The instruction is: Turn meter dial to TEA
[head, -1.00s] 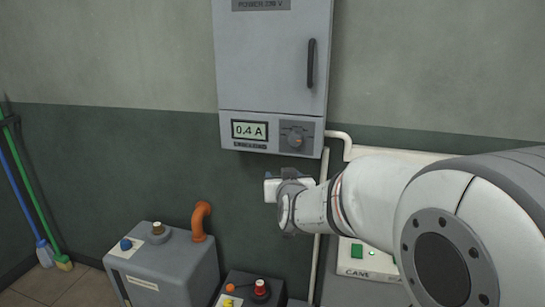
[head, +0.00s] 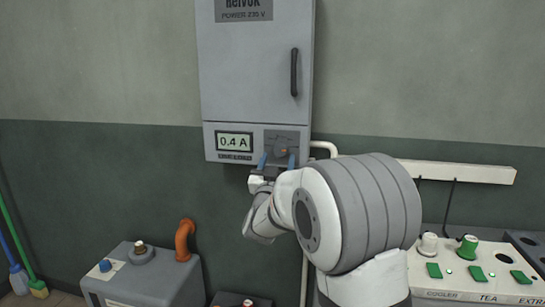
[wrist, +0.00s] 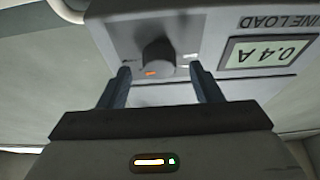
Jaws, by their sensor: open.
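The meter dial (head: 281,152) is a dark round knob on the lower right of the grey wall cabinet, beside a display (head: 235,142) reading 0.4 A. In the wrist view the dial (wrist: 158,55) shows upside down with an orange mark on its near edge; the labels around it are too small to read. My gripper (head: 277,159) is open and empty, just below the dial. In the wrist view its two blue-grey fingers (wrist: 163,72) point at the dial, one on each side of its lower part. I cannot tell whether they touch it.
A control panel (head: 480,290) labelled COOLER, TEA and EXTRA stands at lower right, with a white knob (head: 428,243), a green knob (head: 467,246) and green switches. A grey machine with an orange pipe (head: 185,240) is at lower left. A pale wall duct (head: 455,171) runs right of the cabinet.

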